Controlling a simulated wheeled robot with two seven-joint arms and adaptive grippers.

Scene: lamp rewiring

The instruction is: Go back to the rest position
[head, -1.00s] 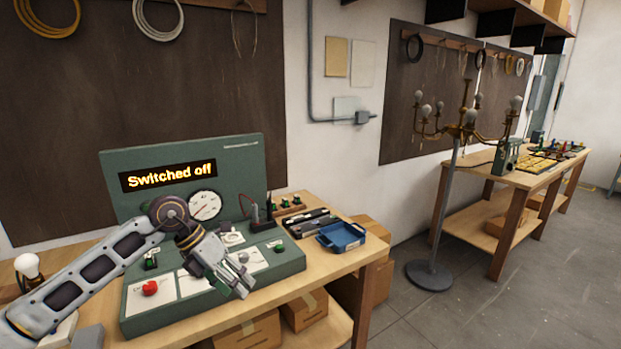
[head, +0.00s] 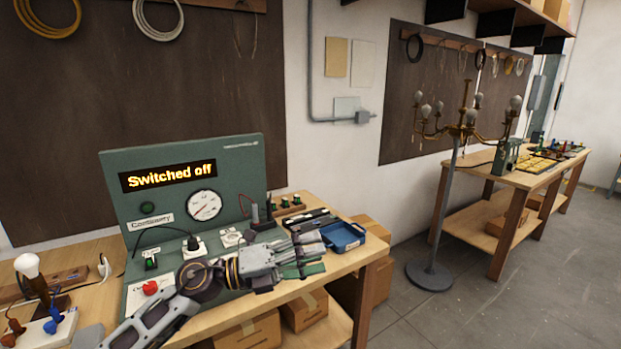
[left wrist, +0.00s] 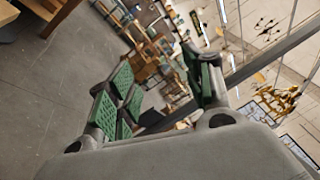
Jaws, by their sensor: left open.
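My left gripper (head: 308,258) is in front of the right end of the green test console (head: 190,160), near the front edge of the workbench. Its green-padded fingers point right, and it is open and empty. In the left wrist view the open fingers (left wrist: 160,90) show with nothing between them. The console's display (head: 168,176) reads "Switched off". A red button (head: 150,287) and a dial gauge (head: 204,205) show on the console. My left arm covers part of the console's front panel. My right gripper is not in view.
A blue tray (head: 342,236) lies just beyond the left gripper. A lamp with a bulb (head: 28,266) stands at the bench's left end. A chandelier on a stand (head: 430,275) is to the right, before a second bench (head: 520,178). Open floor lies between the benches.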

